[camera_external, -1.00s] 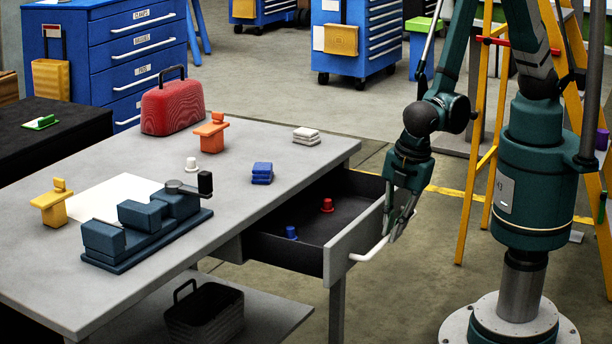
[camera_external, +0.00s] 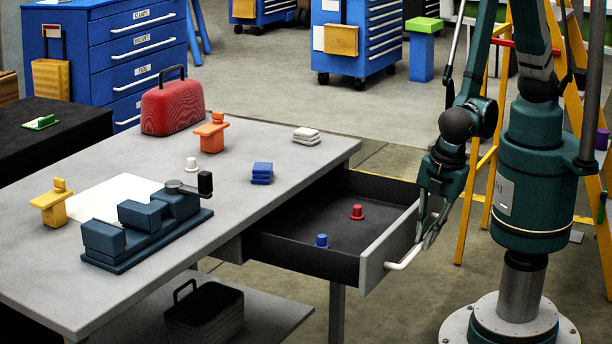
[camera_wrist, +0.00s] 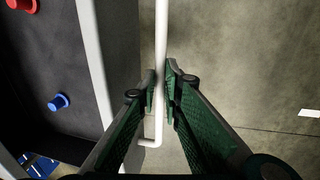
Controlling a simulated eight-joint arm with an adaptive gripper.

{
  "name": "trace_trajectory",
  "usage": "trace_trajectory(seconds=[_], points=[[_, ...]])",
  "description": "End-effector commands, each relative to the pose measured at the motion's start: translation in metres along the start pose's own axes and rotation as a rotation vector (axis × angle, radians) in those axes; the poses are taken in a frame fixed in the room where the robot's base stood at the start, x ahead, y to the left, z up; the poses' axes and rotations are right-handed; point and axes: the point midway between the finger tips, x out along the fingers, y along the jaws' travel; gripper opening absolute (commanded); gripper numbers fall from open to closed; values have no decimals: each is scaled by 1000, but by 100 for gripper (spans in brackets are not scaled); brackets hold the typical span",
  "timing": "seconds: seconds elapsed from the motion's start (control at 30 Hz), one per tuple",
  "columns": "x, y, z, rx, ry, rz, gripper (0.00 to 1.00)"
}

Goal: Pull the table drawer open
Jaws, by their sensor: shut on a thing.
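The table drawer (camera_external: 378,262) is pulled well out of the grey table (camera_external: 285,178) in the external view. Its white bar handle (camera_external: 405,260) runs along the front panel. My gripper (camera_external: 428,240) is at the handle, with its fingers pointing down. In the wrist view my gripper (camera_wrist: 160,85) has one finger on each side of the handle (camera_wrist: 161,45) and is shut on it. A red peg (camera_external: 357,212) and a blue peg (camera_external: 321,241) stand inside the drawer. The handle's middle is partly hidden by my gripper in the external view.
On the table are a red toolbox (camera_external: 172,105), a dark blue fixture (camera_external: 140,222), an orange clamp-like piece (camera_external: 210,132), a yellow one (camera_external: 52,202) and small blocks. A black basket (camera_external: 204,313) sits on the lower shelf. A yellow ladder (camera_external: 480,150) stands behind my arm.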

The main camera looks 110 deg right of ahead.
Motion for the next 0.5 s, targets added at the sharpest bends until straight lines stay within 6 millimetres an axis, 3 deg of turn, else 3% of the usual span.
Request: trace_trajectory(seconds=[0.03, 0.13, 0.5], points=[[0, 0, 0, 0, 1, 0, 12], [0, 0, 0, 0, 1, 0, 24], [-1, 0, 0, 0, 0, 0, 24]])
